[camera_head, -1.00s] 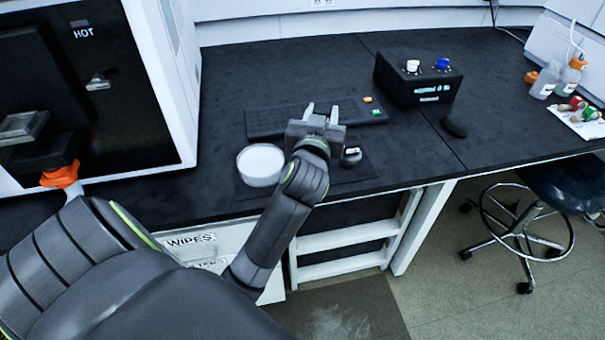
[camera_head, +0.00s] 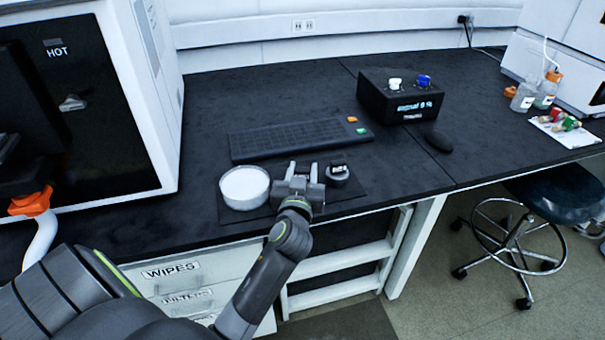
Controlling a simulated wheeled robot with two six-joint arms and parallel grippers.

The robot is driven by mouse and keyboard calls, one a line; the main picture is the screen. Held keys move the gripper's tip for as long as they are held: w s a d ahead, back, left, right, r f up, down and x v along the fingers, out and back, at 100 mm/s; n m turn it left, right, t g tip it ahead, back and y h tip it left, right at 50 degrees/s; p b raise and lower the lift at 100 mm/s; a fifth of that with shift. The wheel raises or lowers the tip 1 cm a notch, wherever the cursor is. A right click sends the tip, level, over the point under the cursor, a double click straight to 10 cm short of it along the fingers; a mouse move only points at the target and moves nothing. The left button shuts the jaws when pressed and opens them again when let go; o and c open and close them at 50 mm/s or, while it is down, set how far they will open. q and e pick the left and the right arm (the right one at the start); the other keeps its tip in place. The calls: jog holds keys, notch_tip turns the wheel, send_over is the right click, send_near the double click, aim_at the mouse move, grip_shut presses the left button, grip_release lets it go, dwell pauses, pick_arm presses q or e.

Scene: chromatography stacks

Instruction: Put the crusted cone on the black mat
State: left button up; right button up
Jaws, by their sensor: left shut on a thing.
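The black mat (camera_head: 346,195) lies near the front edge of the dark bench. My left gripper (camera_head: 302,170) is over the middle of the mat, between a round white dish and a small black item. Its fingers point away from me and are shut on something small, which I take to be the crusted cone. The cone is too small and too covered by the gripper to make out, and I cannot tell whether it touches the mat.
The white-filled dish (camera_head: 244,187) and the small black item (camera_head: 338,175) stand close on either side of the gripper. Behind are a keyboard (camera_head: 285,140) and a black box with knobs (camera_head: 400,98). A mouse (camera_head: 438,141) lies right. The HOT oven (camera_head: 140,110) stands left.

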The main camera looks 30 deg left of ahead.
pick_arm(q)
jog(key=shift+f, duration=0.1)
jog(key=o, duration=1.1)
jog(key=shift+r, duration=0.2)
